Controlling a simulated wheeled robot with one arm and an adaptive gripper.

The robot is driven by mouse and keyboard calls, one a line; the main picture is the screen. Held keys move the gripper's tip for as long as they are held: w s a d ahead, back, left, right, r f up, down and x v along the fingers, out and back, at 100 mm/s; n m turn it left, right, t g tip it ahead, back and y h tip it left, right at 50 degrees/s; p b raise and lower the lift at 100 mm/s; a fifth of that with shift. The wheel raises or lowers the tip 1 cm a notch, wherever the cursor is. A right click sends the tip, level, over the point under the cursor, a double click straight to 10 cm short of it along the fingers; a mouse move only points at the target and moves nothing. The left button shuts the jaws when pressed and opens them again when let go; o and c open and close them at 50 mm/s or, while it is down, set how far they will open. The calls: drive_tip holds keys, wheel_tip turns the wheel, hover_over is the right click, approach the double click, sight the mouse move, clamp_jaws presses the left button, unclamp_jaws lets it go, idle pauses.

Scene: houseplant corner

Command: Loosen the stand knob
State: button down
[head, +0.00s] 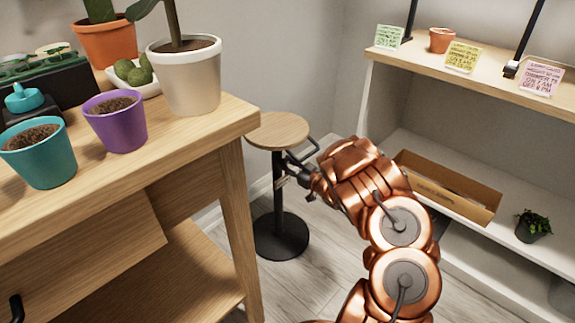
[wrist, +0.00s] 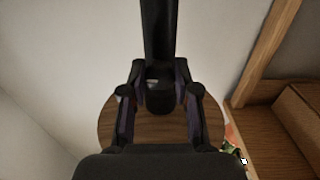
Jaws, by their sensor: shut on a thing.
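The stand has a round wooden top (head: 278,131), a black post (head: 278,205) and a round black base (head: 281,238). It stands upright on the floor beside the table. My gripper (head: 283,181) reaches the post from the right, just below the top. In the wrist view the gripper's fingers (wrist: 160,88) close around a small dark knob (wrist: 160,101) at the post. The underside of the wooden top (wrist: 158,131) shows behind them. My fingers hide most of the knob in the head view, and its thread cannot be seen.
The wooden table (head: 190,140) at left holds a purple pot (head: 116,125), a teal pot (head: 42,160) and a white planter (head: 190,80). At right, a shelf unit (head: 400,155) holds a cardboard box (head: 440,198) and a small plant (head: 531,227). Floor (head: 330,250) shows between them.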

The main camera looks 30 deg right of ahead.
drive_tip(key=shift+n+b, duration=0.3)
drive_tip(key=shift+n, duration=0.3)
drive_tip(key=c, duration=0.9)
unclamp_jaws()
drive_tip(key=shift+o, duration=0.2)
drive_tip(key=v, duration=1.2)
drive_tip(key=shift+s+d, duration=0.1)
drive_tip(key=shift+d, duration=0.05)
